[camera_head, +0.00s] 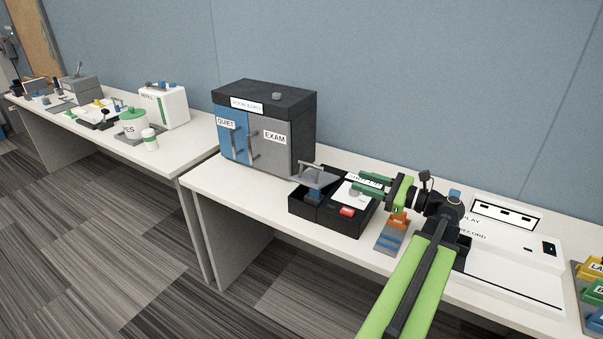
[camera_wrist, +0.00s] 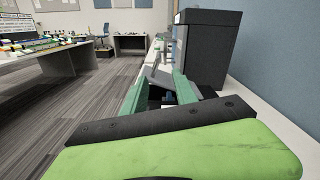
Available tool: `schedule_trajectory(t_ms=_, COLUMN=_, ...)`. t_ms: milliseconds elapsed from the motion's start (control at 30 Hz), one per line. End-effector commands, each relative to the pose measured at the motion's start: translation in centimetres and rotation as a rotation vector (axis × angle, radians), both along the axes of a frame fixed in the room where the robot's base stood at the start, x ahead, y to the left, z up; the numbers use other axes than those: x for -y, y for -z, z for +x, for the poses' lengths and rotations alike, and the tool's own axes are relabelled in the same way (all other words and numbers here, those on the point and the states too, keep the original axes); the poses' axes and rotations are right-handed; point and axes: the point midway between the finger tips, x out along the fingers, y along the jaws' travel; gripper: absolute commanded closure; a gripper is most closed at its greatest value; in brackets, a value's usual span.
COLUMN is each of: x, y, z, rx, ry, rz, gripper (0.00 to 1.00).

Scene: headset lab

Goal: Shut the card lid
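A grey plate (camera_head: 319,176), which looks like the card lid, stands raised and tilted over a small black open-topped box (camera_head: 305,203). It also shows in the wrist view (camera_wrist: 160,74), beyond and between my fingers. Next to it on the right is a black case (camera_head: 342,222) with a white label and a red button (camera_head: 347,212). My gripper (camera_head: 358,187) is over this case, pointing left toward the plate. Its two green fingers are spread with nothing between them, and it is apart from the plate. In the wrist view my gripper (camera_wrist: 160,92) partly hides the plate's lower part.
A blue-and-orange piece (camera_head: 391,234) and a white console (camera_head: 510,262) are to the right. The white table (camera_head: 240,193) is bare at front left. A wall panel rises behind.

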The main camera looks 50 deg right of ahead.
Motion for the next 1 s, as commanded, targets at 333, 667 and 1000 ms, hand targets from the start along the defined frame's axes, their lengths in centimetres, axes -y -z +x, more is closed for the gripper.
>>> schedule_trajectory(t_ms=333, x=-1.6, y=-0.1, z=4.5, rx=0.001, ry=-0.018, rz=0.000, gripper=0.66)
schedule_trajectory(t_ms=667, x=-3.8, y=-0.1, z=12.9, rx=0.000, ry=-0.024, rz=-0.001, gripper=0.66)
schedule_trajectory(t_ms=1000, x=-5.0, y=-0.1, z=17.8, rx=0.000, ry=-0.022, rz=-0.002, gripper=0.66)
